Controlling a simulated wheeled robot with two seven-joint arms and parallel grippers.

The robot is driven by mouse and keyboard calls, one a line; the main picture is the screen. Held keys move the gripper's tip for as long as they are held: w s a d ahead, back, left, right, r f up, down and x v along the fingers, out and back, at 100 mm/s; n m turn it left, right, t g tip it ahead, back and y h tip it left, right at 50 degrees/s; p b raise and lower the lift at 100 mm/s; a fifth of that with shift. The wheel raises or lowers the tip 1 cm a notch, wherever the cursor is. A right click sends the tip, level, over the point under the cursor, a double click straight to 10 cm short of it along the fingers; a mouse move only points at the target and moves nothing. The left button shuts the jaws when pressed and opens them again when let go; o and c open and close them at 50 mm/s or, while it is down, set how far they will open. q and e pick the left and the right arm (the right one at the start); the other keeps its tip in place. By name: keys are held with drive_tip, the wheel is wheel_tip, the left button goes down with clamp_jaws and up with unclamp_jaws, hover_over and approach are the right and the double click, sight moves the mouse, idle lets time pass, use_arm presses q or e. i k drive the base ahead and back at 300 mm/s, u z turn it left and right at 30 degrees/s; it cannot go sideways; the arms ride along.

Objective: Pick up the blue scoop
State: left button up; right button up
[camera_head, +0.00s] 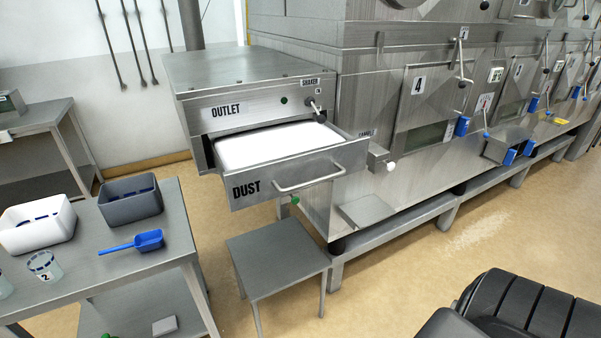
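A blue scoop (149,240) lies on the steel table (175,213) at the left, in front of the dark grey bin. Its bowl points to the right and its handle reaches left across the tabletop. Nothing touches it from above. Neither of my grippers shows in the head view.
A grey bin (131,208) and a white bin (38,236), both holding blue items, stand behind and left of the scoop. A clear cup marked 2 (45,267) stands nearby. An open drawer marked DUST (256,191) holds white material. A low steel stool (278,255) stands below.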

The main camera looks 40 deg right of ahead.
sight(145, 242)
drive_tip(key=u, duration=1.2)
drive_tip(key=i, duration=2.3)
drive_tip(key=z, duration=2.25)
